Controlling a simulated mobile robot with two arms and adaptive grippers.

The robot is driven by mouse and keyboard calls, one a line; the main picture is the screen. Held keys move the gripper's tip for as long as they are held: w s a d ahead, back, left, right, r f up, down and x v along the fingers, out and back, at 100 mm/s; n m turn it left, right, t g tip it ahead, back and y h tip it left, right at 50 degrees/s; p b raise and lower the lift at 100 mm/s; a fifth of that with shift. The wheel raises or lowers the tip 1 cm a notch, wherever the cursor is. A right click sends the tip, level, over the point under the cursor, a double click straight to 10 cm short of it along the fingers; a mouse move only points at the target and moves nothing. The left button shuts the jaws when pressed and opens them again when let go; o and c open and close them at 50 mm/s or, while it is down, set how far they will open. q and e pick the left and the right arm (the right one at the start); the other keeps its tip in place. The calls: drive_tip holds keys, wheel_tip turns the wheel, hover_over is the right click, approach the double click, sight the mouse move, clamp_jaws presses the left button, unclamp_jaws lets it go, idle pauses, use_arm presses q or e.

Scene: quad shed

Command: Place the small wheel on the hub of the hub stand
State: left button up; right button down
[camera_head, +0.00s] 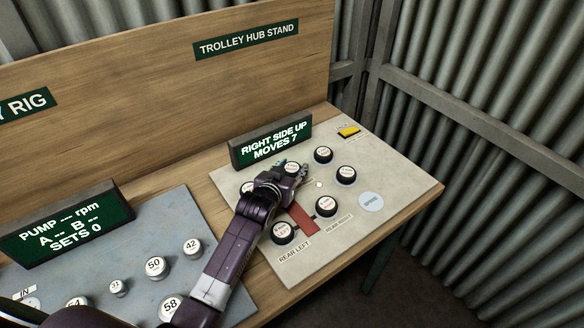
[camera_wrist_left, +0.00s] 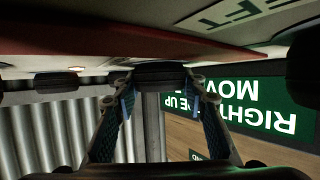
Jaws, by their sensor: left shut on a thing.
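The hub stand (camera_head: 395,208) is a pale panel on the wooden bench with a red bar (camera_head: 303,220) in its middle. My left gripper (camera_head: 290,172) reaches over the bar's far end. It is shut on a small dark wheel with a white cap (camera_head: 292,167); the same wheel shows between the blue-padded fingers in the left wrist view (camera_wrist_left: 160,74). I cannot tell whether it is seated on a hub. Other dark wheels sit at the rear left (camera_head: 283,233) and rear right (camera_head: 325,206). My right gripper is not in view.
Two more wheels (camera_head: 323,154) (camera_head: 346,175) stand on the panel's right part, near a blank pale disc (camera_head: 370,202) and a yellow block (camera_head: 348,132). A display (camera_head: 271,142) reads "RIGHT SIDE UP MOVES 7". A grey panel with numbered knobs (camera_head: 156,266) lies at left.

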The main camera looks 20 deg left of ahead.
use_arm(q)
drive_tip(key=shift+s+f, duration=0.25)
drive_tip(key=shift+f, duration=0.4)
drive_tip(key=o, duration=1.2)
drive_tip(key=shift+s+f, duration=0.1)
drive_tip(key=shift+f, duration=0.05)
drive_tip(key=shift+c, duration=0.2)
drive_tip(key=shift+d, duration=0.1)
drive_tip(key=shift+r, duration=0.45)
drive_tip(key=v, duration=0.6)
drive_tip(key=r+v, duration=0.1)
drive_tip(key=v, duration=0.4)
drive_tip(key=shift+s+r, duration=0.1)
drive_tip(key=shift+r, duration=0.1)
